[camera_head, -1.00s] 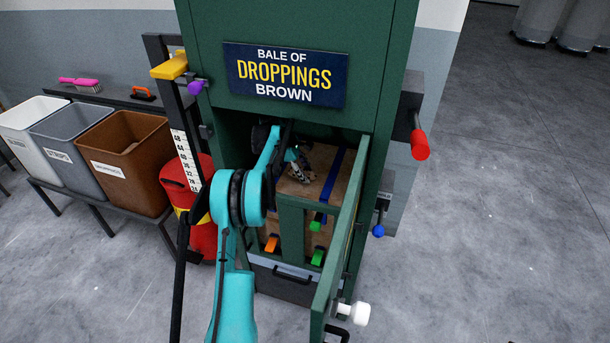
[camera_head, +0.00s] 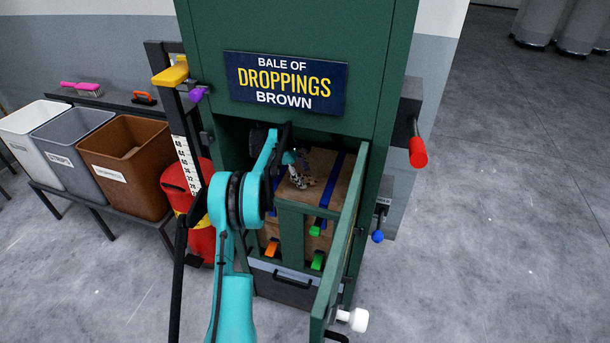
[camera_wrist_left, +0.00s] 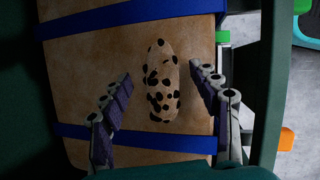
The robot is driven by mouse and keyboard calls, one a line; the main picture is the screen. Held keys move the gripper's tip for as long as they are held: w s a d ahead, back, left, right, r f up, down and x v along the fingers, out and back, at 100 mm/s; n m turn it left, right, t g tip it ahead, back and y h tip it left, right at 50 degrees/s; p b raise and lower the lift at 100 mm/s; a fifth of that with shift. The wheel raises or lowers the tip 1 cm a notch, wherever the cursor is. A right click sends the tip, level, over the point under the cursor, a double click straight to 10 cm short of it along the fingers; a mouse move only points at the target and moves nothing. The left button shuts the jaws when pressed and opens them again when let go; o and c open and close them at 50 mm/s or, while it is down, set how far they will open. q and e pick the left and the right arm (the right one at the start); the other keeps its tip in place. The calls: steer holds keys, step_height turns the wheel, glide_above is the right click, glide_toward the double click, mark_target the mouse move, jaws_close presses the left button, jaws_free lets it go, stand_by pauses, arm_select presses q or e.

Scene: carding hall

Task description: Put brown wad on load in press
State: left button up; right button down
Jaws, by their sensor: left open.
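The brown wad (camera_wrist_left: 163,80), pale tan with black spots, appears to lie on the load (camera_wrist_left: 85,75) in the left wrist view. The load is a brown block with blue straps inside the green press (camera_head: 385,60); its top also shows in the head view (camera_head: 328,165). My left gripper (camera_head: 300,172) reaches in through the press opening, above the load. In the left wrist view its fingers (camera_wrist_left: 161,75) are open, one on each side of the wad, with gaps between. My arm hides part of the load in the head view. My right gripper is not seen.
The press door (camera_head: 342,245) stands open at the right of the opening. A red handle (camera_head: 418,152) and a blue knob (camera_head: 377,236) stick out at the press's right. Brown (camera_head: 130,175), grey and white bins stand left, beside a red container (camera_head: 200,240).

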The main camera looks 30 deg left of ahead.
arm_select(q)
steer(key=s+a+p, duration=0.3)
steer(key=s+a, duration=0.4)
steer(key=shift+s+a, duration=0.3)
steer(key=shift+a, duration=0.05)
steer(key=shift+s+a, duration=0.3)
steer(key=shift+a, duration=0.05)
steer(key=shift+w, duration=0.1)
